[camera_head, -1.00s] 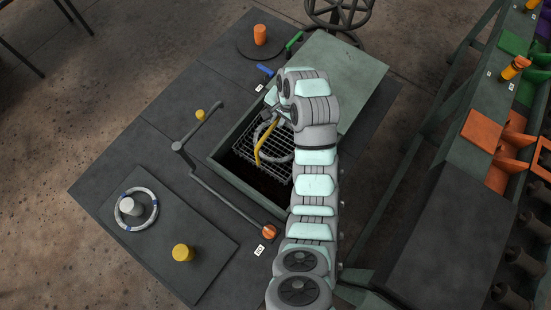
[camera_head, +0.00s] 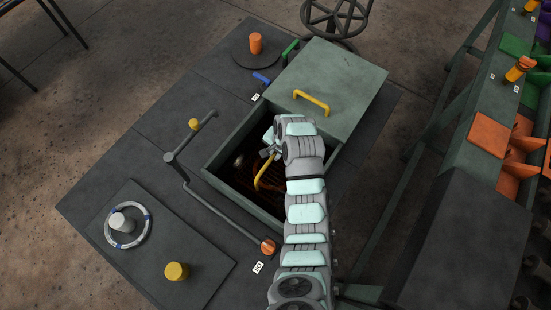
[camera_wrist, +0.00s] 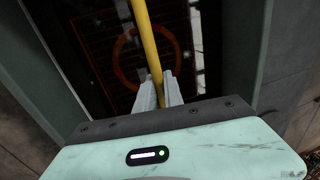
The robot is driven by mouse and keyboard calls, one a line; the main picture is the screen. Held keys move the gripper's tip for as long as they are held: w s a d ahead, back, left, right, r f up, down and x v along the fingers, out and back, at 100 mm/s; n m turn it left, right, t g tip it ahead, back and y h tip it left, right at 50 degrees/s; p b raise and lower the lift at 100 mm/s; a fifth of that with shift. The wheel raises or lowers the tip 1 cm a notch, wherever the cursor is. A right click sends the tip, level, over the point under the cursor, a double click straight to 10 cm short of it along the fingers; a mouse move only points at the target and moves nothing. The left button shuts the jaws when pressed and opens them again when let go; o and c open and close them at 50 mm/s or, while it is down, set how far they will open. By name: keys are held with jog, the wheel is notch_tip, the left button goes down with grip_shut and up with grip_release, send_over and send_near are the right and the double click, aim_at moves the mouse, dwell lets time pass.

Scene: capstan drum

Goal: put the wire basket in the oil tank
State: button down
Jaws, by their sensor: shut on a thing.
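My gripper (camera_head: 270,153) is shut on the yellow handle (camera_head: 262,174) of the wire basket and is down inside the opening of the oil tank (camera_head: 214,163). In the wrist view, my fingers (camera_wrist: 158,88) pinch the handle (camera_wrist: 147,38). The basket's grid and a ring (camera_wrist: 117,52) show dimly, tinted dark orange, below the handle, seemingly under the dark oil (camera_head: 238,178). The head view hides most of the basket behind my arm and in the oil. I cannot tell whether the basket touches the tank floor.
A green lid panel (camera_head: 335,75) with a yellow handle (camera_head: 311,102) lies beside the opening. A bent crank bar (camera_head: 208,195) runs along the tank's left side. A ring around a post (camera_head: 122,223) and a yellow knob (camera_head: 176,271) stand at lower left.

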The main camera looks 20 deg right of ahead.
jog(key=x, duration=0.4)
jog(key=shift+s+d+b, duration=0.2)
jog(key=shift+d+b, duration=0.1)
jog(key=shift+b, duration=0.1)
jog(key=shift+f, duration=0.1)
jog(key=c, duration=1.5)
grip_release()
jog(key=shift+f, duration=0.1)
jog(key=shift+o, duration=0.2)
